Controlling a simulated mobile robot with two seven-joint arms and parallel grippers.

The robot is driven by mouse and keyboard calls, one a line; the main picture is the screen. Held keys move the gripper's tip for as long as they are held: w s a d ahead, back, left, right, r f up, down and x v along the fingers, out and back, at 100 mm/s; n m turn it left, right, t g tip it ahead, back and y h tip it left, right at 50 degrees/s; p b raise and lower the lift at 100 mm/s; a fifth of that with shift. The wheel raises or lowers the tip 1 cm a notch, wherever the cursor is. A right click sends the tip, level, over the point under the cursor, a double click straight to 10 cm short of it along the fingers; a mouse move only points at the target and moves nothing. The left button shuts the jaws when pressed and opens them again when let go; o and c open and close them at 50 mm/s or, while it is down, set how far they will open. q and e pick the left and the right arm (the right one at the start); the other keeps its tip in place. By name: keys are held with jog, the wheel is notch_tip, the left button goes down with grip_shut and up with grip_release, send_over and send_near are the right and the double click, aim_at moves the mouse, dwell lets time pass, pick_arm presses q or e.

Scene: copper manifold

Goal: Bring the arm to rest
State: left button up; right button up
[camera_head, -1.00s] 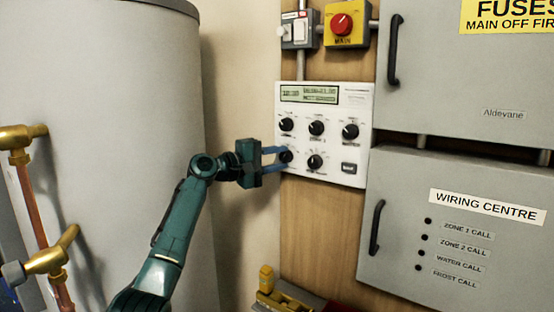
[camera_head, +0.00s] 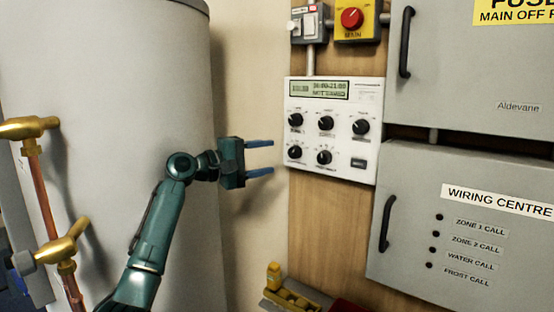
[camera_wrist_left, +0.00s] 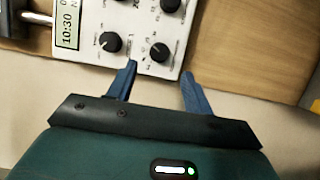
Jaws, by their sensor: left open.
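My left gripper (camera_head: 272,157) is open and empty, its two blue fingers pointing right in the head view. It stands to the left of the white control panel (camera_head: 366,104), apart from it, in front of the cream wall. In the left wrist view the open gripper (camera_wrist_left: 158,82) shows with the panel (camera_wrist_left: 140,18) beyond its fingers. The panel has a display (camera_head: 319,89), several black knobs and a dark button. My left arm (camera_head: 150,240) rises from the bottom of the head view. My right gripper is not in view.
A large grey cylinder (camera_head: 110,90) and copper pipe (camera_head: 42,190) with brass valves (camera_head: 62,250) stand at left. A red knob on a yellow box (camera_head: 352,19) sits above the panel. Grey cabinets with black handles (camera_head: 386,222) are at right. Yellow fittings (camera_head: 285,290) lie low in the middle.

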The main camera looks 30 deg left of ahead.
pick_arm(q)
jog(key=shift+s+a, duration=0.2)
jog(key=shift+s, duration=0.25)
jog(key=shift+f, duration=0.1)
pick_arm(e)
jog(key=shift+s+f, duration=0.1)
